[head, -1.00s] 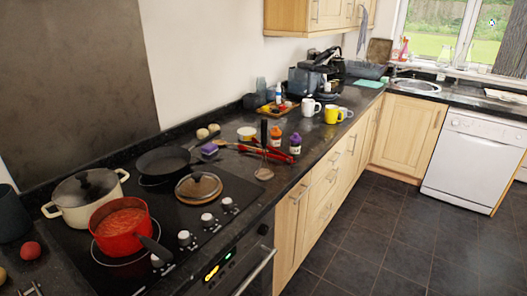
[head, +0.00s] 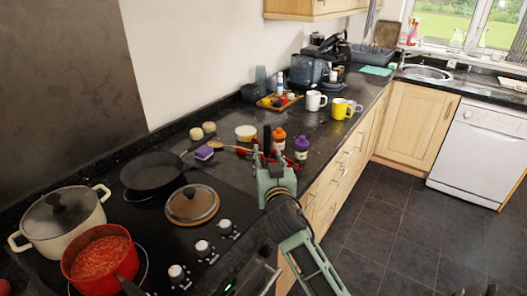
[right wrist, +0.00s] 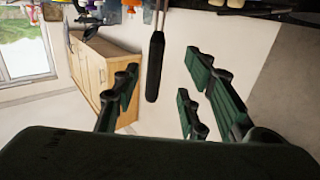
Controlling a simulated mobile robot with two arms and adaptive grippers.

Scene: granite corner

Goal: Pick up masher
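The masher's upright black handle (head: 267,138) rises from the counter near the front edge, right of the hob. Its lower part is hidden behind my right gripper in the head view. My right gripper (head: 268,163) reaches in from the lower right, just in front of the masher. In the right wrist view the picture is upside down, and the black masher handle (right wrist: 155,65) shows between the open green fingers (right wrist: 157,95). The fingers are apart, with no visible contact on the handle. My left gripper is not in view.
Close around the masher stand an orange-topped bottle (head: 279,140), a purple bottle (head: 301,148) and red tongs (head: 292,162). The hob holds a lidded pot (head: 62,225), a red saucepan (head: 99,265), a frying pan (head: 152,170) and a lid (head: 192,204).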

